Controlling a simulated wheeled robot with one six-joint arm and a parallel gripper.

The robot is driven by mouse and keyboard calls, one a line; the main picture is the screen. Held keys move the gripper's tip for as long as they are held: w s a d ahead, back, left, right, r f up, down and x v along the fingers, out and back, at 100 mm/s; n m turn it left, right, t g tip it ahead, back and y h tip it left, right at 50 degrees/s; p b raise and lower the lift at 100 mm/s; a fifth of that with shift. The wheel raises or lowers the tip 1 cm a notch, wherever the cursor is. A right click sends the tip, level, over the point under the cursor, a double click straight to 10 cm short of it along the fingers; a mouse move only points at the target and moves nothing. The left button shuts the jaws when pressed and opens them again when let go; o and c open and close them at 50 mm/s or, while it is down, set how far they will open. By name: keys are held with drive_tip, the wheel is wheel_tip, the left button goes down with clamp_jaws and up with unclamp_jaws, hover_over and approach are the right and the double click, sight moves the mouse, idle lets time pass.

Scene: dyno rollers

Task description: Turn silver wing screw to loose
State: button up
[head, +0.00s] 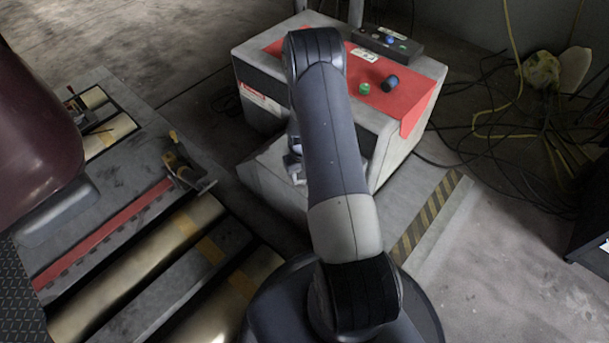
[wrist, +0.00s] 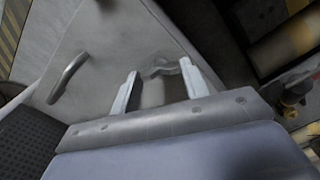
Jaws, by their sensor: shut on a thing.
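In the wrist view, the two pale fingers of my gripper (wrist: 159,72) reach over a grey metal panel. Between them is the silver wing screw (wrist: 160,69), with its bent wing top near the fingertips and a lighter round part below it. My gripper is shut on the wing screw; the exact contact on each side is hard to make out. In the head view, my arm covers most of the gripper and the screw, by the near side of the grey console (head: 270,185).
A grey handle (wrist: 68,78) sits left of my gripper. Rollers (head: 150,255) and a brass-coloured clamp (head: 183,168) lie left. Cables (head: 500,140) cover the floor at right.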

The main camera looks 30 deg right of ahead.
sight(303, 182)
drive_tip(key=n, duration=0.3)
drive_tip(key=n+b, duration=0.1)
drive_tip(key=shift+s+f+n, duration=0.15)
drive_tip(key=shift+s+n, duration=0.15)
drive_tip(key=shift+n, duration=0.1)
idle(0.4)
drive_tip(key=o, duration=0.7)
drive_tip(key=shift+c, duration=0.2)
drive_tip(key=o, duration=0.3)
drive_tip(key=shift+w, duration=0.15)
wheel_tip(303, 182, up, 11)
drive_tip(key=p, duration=0.3)
